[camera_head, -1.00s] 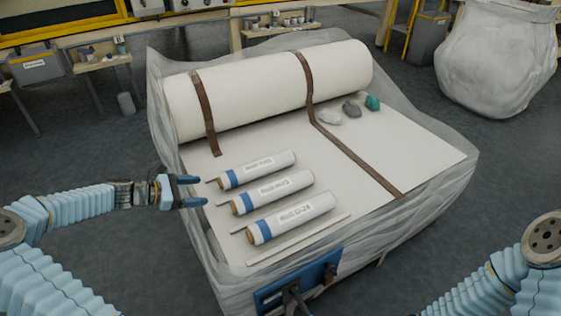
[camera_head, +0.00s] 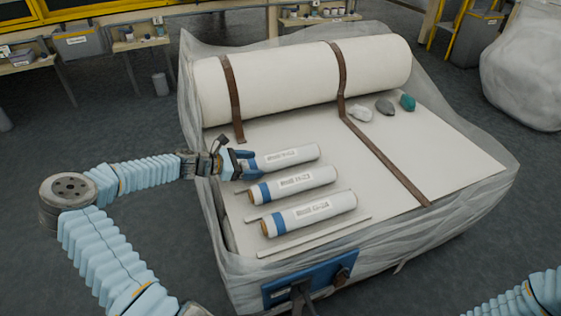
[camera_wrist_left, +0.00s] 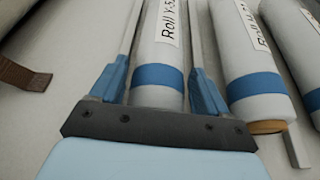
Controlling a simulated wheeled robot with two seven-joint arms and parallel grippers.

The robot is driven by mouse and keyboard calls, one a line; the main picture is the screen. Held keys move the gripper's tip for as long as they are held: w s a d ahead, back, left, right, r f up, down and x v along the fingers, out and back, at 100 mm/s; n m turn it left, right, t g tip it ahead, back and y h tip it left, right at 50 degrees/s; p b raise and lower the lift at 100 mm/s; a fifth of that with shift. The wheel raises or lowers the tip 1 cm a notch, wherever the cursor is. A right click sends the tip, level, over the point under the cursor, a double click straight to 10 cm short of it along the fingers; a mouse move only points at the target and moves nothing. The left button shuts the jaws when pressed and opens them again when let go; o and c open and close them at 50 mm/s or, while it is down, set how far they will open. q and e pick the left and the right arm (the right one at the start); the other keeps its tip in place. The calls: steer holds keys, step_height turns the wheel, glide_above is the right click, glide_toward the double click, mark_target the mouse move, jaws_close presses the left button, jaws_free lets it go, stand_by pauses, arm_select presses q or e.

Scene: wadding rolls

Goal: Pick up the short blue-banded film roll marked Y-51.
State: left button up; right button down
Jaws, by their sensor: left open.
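The film roll whose label begins "Roll Y-5" (camera_wrist_left: 168,38) lies between my left gripper's two blue fingers in the left wrist view; the label's end is cut off. In the head view it is the farthest of three white rolls (camera_head: 290,157), and the gripper covers its blue-banded end. My left gripper (camera_head: 243,164) is open, with a finger on each side of that end; I cannot tell whether they touch it. A second blue-banded roll (camera_head: 305,182) lies beside it, and a third (camera_head: 315,213) nearest the front. My right gripper is out of view.
A large white roll (camera_head: 310,77) lies across the back under brown straps (camera_head: 385,175). Three small lumps (camera_head: 384,107) sit at the right. Clear wrap (camera_head: 205,200) rises around the board's edges. The board's right part (camera_head: 450,160) is clear.

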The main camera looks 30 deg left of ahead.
arm_select(q)
steer(key=shift+x, duration=1.1)
steer(key=shift+c, duration=0.2)
steer(key=c, duration=1)
steer(key=shift+c, duration=0.4)
steer(key=shift+r, duration=0.15)
